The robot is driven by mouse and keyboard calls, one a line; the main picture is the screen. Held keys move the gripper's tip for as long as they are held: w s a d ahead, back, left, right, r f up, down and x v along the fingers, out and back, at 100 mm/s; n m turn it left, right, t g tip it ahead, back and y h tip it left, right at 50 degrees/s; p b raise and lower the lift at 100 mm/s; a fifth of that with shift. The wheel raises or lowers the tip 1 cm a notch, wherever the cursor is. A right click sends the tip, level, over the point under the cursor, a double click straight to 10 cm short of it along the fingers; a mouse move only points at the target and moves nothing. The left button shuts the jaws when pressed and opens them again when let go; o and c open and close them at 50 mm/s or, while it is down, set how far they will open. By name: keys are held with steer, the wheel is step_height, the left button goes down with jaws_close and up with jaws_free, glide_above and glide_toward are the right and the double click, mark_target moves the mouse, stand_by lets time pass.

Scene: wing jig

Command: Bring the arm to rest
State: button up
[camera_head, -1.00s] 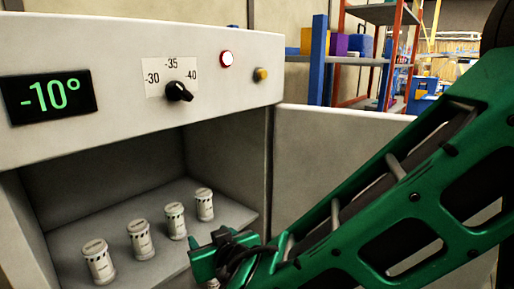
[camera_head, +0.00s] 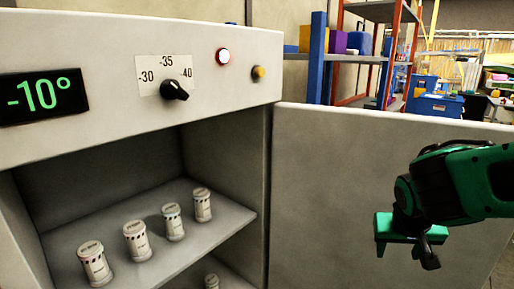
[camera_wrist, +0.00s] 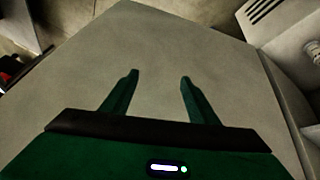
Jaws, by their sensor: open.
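My gripper (camera_head: 408,250) is at the right of the head view, in front of the grey door panel (camera_head: 340,180) of the cabinet. It is clear of the shelf and of the canisters. In the wrist view my gripper (camera_wrist: 158,82) shows two green fingers spread apart with nothing between them. A broad grey surface lies beyond the fingers there. My green arm comes in from the right edge of the head view.
The open cabinet (camera_head: 120,115) shows -10° on its display (camera_head: 43,95). It has a dial (camera_head: 174,90), a lit lamp (camera_head: 223,56) and a yellow button (camera_head: 258,73). Several white canisters (camera_head: 136,241) stand on its shelf (camera_head: 225,222). Storage shelving (camera_head: 360,60) is behind.

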steer(key=s+d+m+g+y, duration=0.1)
steer(key=s+d+g, duration=0.1)
steer(key=s, duration=0.7)
steer(key=s+d+m+g+y, duration=0.2)
steer(key=s+d, duration=0.3)
steer(key=s, duration=0.5)
steer(key=shift+r+g, duration=0.3)
steer(key=shift+r, duration=0.1)
steer(key=shift+w+f, duration=0.25)
steer(key=shift+w, duration=0.4)
